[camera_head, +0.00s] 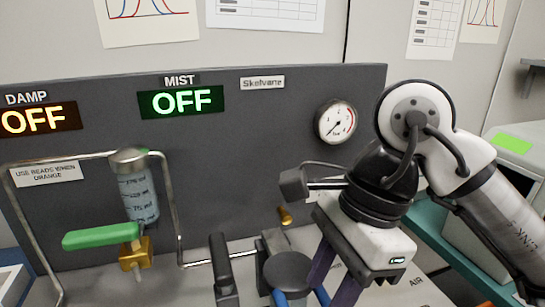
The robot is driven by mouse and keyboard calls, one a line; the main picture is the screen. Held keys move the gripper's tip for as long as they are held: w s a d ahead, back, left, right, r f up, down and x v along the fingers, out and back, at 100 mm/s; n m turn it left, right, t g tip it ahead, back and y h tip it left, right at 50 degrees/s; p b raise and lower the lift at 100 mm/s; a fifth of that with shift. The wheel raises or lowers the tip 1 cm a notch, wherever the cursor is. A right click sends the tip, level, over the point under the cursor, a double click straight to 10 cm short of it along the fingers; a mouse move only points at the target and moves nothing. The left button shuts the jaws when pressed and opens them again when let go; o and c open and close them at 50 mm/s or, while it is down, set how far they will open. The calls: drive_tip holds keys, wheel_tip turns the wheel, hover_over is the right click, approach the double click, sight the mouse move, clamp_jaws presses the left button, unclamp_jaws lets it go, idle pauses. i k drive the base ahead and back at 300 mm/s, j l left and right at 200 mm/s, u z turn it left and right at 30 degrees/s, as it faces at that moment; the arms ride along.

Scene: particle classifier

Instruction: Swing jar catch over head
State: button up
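I cannot tell for certain which part is the jar catch. A dark round head (288,270) stands at the bottom centre, with blue parts (279,298) showing just below it. A black upright lever (223,268) stands to its left, and a grey bracket sits behind it. Any jar under the head is cut off by the lower edge. My gripper (333,285) reaches down from the right, just right of the round head. Its two dark purple fingers show a gap between them, with no object visible in it. The fingertips are cut off or hidden, and contact cannot be told.
A clear graduated cylinder (139,197) stands at left above a brass valve with a green handle (101,236). A bent metal tube (173,205) frames it. A dark panel (235,150) with a pressure gauge (336,122) rises behind. A small brass fitting (285,215) lies behind the head.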

sight(221, 261)
drive_tip(key=k, duration=1)
